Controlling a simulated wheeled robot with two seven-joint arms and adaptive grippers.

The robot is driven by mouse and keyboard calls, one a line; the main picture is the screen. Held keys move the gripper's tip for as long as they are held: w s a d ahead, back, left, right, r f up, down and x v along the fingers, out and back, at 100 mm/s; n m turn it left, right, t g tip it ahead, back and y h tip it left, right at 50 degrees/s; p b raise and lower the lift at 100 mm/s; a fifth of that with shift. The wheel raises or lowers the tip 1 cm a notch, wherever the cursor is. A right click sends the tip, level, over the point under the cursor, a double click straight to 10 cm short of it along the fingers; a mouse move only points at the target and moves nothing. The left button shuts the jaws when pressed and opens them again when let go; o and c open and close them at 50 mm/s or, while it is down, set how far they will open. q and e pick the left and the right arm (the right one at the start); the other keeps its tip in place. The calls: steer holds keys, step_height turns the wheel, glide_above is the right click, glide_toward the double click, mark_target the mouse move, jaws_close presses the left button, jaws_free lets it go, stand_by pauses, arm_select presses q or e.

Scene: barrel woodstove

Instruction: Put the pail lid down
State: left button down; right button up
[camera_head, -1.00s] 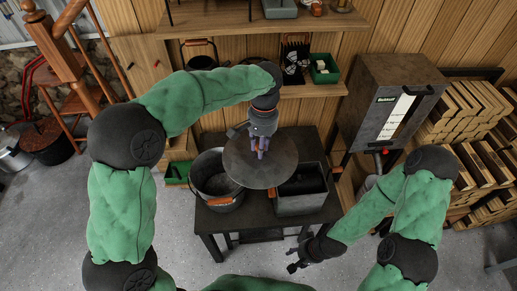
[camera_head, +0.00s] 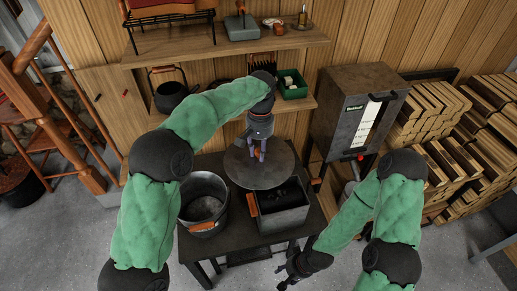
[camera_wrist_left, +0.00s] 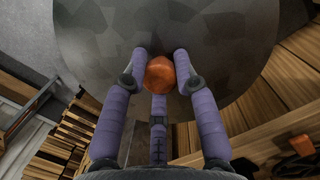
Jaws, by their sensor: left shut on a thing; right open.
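The pail lid (camera_head: 240,172) is a round dark-grey disc with an orange knob, which shows in the left wrist view (camera_wrist_left: 159,74). My left gripper (camera_head: 259,153) is shut on the knob from above, its purple fingers around it. The lid is over the back of the dark table (camera_head: 240,238), behind the open-topped grey box (camera_head: 285,217); I cannot tell whether it touches the table. The open metal pail (camera_head: 203,190) stands uncovered on the table's left. My right gripper (camera_head: 289,269) is open and empty, low in front of the table's right side.
A grey cabinet (camera_head: 355,115) stands to the right, with stacked firewood (camera_head: 455,125) beside it. Behind the table, a wooden shelf holds a black pot (camera_head: 173,95) and a green bin (camera_head: 293,84). Little bare table top shows, mostly in front of the pail.

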arm_select(q)
steer(key=s+a+f+m, duration=0.1)
steer(key=a+f+m, duration=0.1)
steer(key=f+m, duration=0.3)
steer(key=s+a+f+m+t+y, duration=0.1)
steer(key=f+m, duration=0.4)
steer(key=m, duration=0.5)
steer(key=shift+s+a+m, duration=0.35)
steer(key=shift+s+m, duration=0.05)
steer(key=shift+s, duration=0.1)
steer(key=shift+a+f, duration=0.1)
steer(key=shift+f, duration=0.05)
